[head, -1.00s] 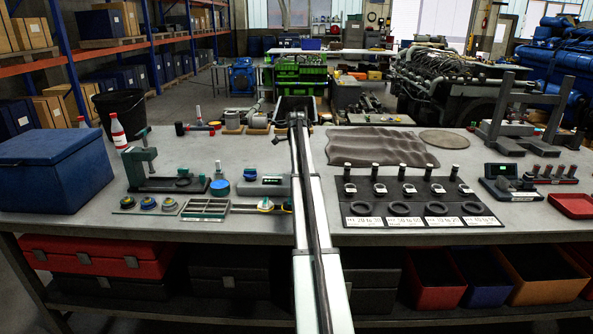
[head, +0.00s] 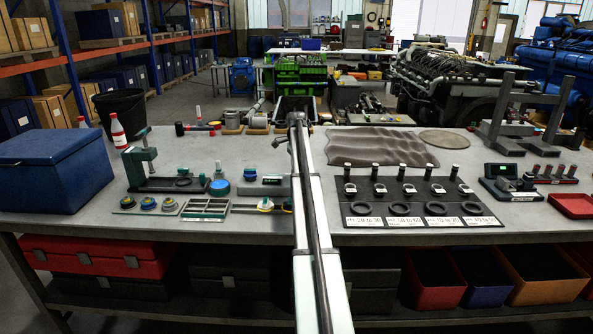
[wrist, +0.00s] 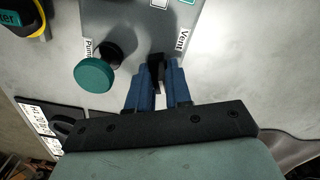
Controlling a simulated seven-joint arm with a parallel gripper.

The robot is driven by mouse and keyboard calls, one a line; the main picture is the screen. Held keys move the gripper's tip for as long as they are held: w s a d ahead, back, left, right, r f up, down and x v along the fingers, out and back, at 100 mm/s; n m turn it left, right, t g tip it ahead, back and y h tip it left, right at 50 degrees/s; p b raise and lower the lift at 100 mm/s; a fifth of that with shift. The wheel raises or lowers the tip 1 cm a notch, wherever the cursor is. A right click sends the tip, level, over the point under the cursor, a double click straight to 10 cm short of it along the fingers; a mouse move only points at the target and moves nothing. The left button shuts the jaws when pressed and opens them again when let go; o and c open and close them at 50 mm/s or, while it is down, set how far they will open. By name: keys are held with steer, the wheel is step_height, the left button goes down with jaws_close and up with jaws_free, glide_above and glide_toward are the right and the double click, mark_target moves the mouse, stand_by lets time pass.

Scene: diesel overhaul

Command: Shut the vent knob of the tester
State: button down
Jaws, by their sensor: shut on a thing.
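The tester (wrist: 125,22) shows in the wrist view as a grey plate with printed labels reading Pump and Vent. The small black vent knob (wrist: 156,59) stands beside the Vent label, between the blue fingertips of my gripper (wrist: 159,72). My gripper is shut on it, and the fingers partly hide it. The round teal pump knob (wrist: 95,75) stands to its left, apart from the fingers. In the head view my arm rises through the middle of the picture, and my gripper cannot be made out.
A yellow-rimmed object (wrist: 24,16) lies at the wrist view's top left. In the head view, a black mat (head: 412,190) with rings and size labels lies right of my arm. A green press stand (head: 140,160) and a blue case (head: 55,170) stand left.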

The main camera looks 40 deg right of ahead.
steer(key=shift+n, duration=0.3)
steer(key=n, duration=0.4)
steer(key=shift+n, duration=0.3)
stand_by(0.3)
steer(key=shift+n, duration=0.5)
steer(key=n, duration=0.3)
steer(key=shift+n, duration=0.4)
